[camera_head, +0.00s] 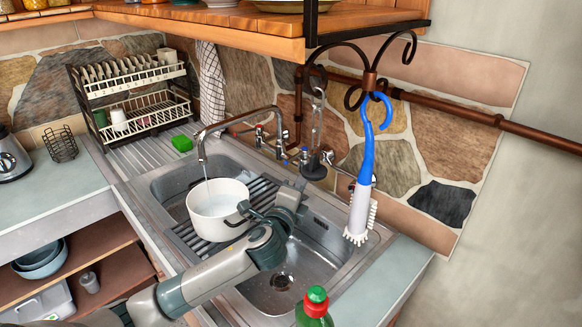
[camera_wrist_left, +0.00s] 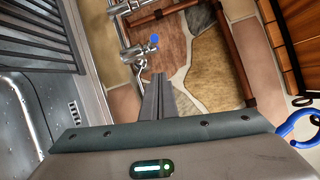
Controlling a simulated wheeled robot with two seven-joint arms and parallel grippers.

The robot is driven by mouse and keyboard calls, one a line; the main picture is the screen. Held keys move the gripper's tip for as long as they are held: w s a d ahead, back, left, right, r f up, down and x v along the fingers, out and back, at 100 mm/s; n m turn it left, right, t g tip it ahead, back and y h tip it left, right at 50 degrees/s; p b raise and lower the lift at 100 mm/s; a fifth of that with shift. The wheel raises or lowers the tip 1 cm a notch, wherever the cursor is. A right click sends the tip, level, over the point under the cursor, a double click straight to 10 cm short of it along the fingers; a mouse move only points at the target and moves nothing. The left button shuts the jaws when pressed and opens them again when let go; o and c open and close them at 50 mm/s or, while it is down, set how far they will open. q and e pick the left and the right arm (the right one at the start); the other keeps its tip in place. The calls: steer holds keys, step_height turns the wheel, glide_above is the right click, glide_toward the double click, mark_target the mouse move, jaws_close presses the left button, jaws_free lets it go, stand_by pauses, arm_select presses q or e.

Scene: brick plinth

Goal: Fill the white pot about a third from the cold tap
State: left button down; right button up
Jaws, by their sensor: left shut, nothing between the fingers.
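The white pot (camera_head: 205,228) stands under the spout on the ribbed metal rack over the sink. A thin stream of water (camera_head: 207,183) runs from the curved spout (camera_head: 202,148) into it, and water shows inside; its exact level is hard to read. The cold tap, marked blue (camera_head: 285,162), is at the wall to the right of the spout; its blue mark also shows in the left wrist view (camera_wrist_left: 155,38). My left gripper (camera_head: 300,183) is shut and empty, its fingers (camera_wrist_left: 158,79) pointing at the cold tap and apparently just short of it. My right gripper is out of view.
A blue-handled brush (camera_head: 365,180) hangs from an iron hook right of the taps. A green-and-red bottle (camera_head: 315,308) stands at the front. The right basin (camera_head: 265,298) is empty.

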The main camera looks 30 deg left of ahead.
mark_target(286, 164)
arm_select(q)
steer(key=a, duration=0.1)
steer(key=a+p, duration=0.1)
steer(key=a, duration=0.2)
steer(key=shift+w+r, duration=0.2)
steer(key=shift+r, duration=0.15)
steer(key=shift+d, duration=0.1)
steer(key=a+m+h, duration=0.1)
steer(key=a+h, duration=0.1)
steer(key=a, duration=0.1)
steer(key=shift+d, duration=0.1)
steer(key=shift+r, duration=0.1)
stand_by(0.4)
